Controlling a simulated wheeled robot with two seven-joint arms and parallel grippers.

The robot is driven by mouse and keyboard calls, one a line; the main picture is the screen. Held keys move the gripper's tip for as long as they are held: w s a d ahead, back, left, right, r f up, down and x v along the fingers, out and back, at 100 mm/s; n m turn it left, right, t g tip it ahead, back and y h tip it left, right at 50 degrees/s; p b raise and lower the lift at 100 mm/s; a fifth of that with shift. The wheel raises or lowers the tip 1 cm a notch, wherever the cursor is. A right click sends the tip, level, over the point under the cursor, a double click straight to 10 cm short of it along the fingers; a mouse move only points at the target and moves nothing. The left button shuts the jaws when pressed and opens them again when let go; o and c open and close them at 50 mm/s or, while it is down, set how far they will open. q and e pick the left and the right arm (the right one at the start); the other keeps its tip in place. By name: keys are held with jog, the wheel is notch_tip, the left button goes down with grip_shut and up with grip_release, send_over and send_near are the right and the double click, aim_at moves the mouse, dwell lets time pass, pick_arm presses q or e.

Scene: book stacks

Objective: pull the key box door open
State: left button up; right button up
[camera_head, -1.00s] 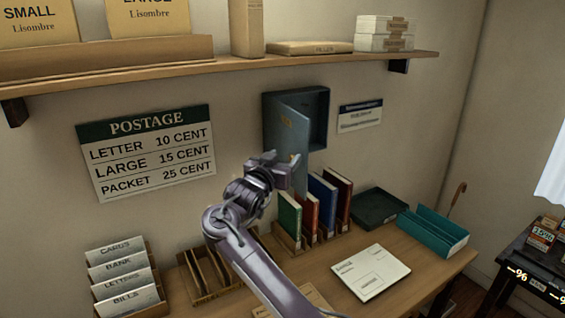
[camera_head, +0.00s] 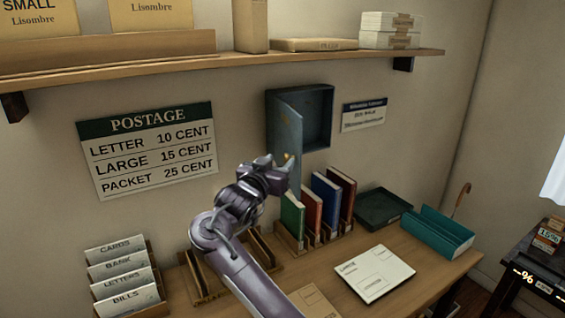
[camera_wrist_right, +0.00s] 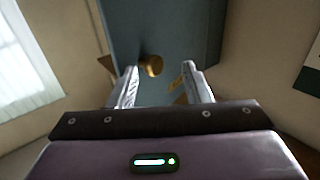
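The grey-blue key box (camera_head: 318,118) hangs on the wall. Its door (camera_head: 285,132) is hinged on the left and stands well open, swung out toward me, with the dark inside showing. My right gripper (camera_head: 274,166) is at the door's lower part. In the right wrist view, the two fingers (camera_wrist_right: 158,84) are apart, with nothing clamped between them. The brass knob (camera_wrist_right: 151,65) on the door (camera_wrist_right: 165,28) lies just beyond the fingertips, nearer the left finger. I cannot tell whether a finger touches the door. My left gripper is not in view.
Below the box, upright books (camera_head: 311,207) stand in a wooden rack on the desk. A dark tray (camera_head: 382,208) and a teal holder (camera_head: 438,232) are to the right. A shelf (camera_head: 222,67) runs above. A postage sign (camera_head: 150,150) hangs left.

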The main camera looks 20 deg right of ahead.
jog(key=v, duration=0.3)
jog(key=b+v, duration=0.1)
jog(key=v, duration=0.1)
jog(key=shift+s+d+r, duration=0.1)
jog(key=shift+s+r, duration=0.25)
jog(key=shift+w, duration=0.1)
jog(key=shift+f, duration=0.1)
